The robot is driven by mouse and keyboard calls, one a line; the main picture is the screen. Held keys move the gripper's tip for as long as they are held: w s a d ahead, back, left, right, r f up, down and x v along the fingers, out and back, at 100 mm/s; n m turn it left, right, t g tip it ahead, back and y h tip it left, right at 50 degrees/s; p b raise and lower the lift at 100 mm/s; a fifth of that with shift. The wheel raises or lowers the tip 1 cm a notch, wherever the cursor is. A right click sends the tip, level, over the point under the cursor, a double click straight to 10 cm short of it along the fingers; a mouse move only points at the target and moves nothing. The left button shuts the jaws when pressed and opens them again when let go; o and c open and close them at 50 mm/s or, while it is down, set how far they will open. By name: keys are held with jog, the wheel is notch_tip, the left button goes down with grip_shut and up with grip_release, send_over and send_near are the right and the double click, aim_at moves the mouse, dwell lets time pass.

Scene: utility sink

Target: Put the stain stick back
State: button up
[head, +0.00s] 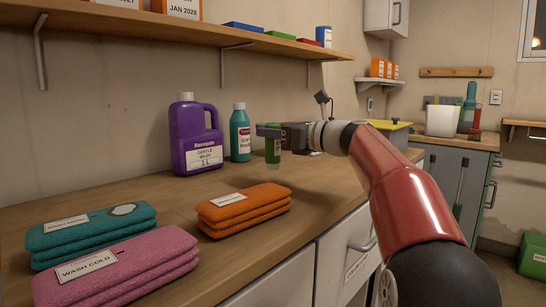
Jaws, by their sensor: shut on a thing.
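A small green stick (273,152) with a pale label, which looks like the stain stick, hangs upright at the end of my arm in the head view. My gripper (271,132) is shut on its upper part and holds it over the wooden counter, just right of the teal bottle (240,135). The stick's lower end appears a little above the counter; the exact gap is hard to tell. The far finger is mostly hidden.
A purple jug (195,135) stands left of the teal bottle. Folded orange cloths (244,208), teal cloths (90,234) and pink cloths (115,272) lie in front. A wall shelf (190,36) with boxes hangs above. Bare counter (165,196) lies between the cloths and jug.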

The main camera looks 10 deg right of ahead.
aim_at(273, 148)
notch_tip(273, 148, down, 4)
jog(key=shift+b, duration=0.7)
jog(key=o, duration=1)
jog(key=v, duration=1.2)
jog(key=shift+r, duration=0.1)
